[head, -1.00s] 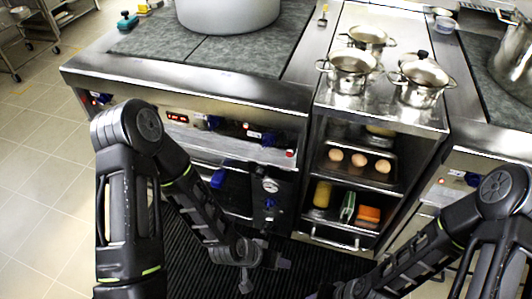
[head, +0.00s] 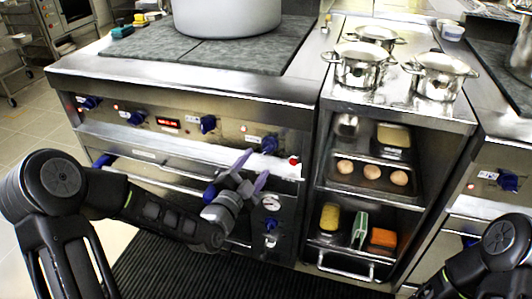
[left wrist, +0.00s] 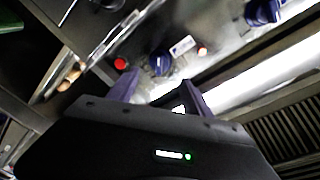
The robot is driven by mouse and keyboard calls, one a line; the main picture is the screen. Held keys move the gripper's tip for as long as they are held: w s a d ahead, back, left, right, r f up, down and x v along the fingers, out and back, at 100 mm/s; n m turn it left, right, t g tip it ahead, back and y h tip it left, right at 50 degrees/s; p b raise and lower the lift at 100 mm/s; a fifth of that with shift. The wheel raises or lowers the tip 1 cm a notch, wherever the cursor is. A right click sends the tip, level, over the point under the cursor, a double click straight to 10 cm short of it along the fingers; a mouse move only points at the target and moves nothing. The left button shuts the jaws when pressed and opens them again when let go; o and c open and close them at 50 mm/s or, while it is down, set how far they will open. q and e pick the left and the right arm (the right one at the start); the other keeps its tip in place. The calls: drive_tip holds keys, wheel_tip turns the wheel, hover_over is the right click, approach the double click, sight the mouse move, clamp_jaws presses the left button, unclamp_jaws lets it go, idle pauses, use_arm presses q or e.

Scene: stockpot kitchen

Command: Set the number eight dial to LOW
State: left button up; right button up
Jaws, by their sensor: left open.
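A row of blue dials sits on the steel front panel of the left stove: a far left dial (head: 88,102), a second (head: 136,118), a third (head: 208,124) and a right one (head: 269,145). Their labels are too small to read, so I cannot tell which is number eight. My left gripper (head: 254,170) is open and empty, just below and in front of the right dial. In the left wrist view this dial (left wrist: 160,62) shows ahead, between the lines of the open fingers (left wrist: 159,86), apart from them. My right gripper is out of view.
A red button (head: 294,160) is right of the dial. Below are a gauge (head: 271,203) and a lower blue knob (head: 271,224). An oven handle bar crosses under the panel. A shelf unit with pots (head: 357,66), eggs and sponges stands to the right.

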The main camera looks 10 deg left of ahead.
sight(266, 151)
use_arm(q)
drive_tip(key=shift+w+d+b, duration=0.15)
drive_tip(key=shift+w+d, duration=0.1)
drive_tip(key=shift+w, duration=1.05)
drive_tip(key=shift+w+d+b, duration=0.1)
drive_tip(key=shift+w+d, duration=0.1)
drive_tip(key=shift+w, duration=1.05)
drive_tip(key=shift+w+d+b, duration=0.15)
drive_tip(key=shift+w+d, duration=0.1)
drive_tip(key=shift+w, duration=1.05)
drive_tip(key=shift+c, duration=0.4)
drive_tip(key=shift+f, duration=0.1)
clamp_jaws()
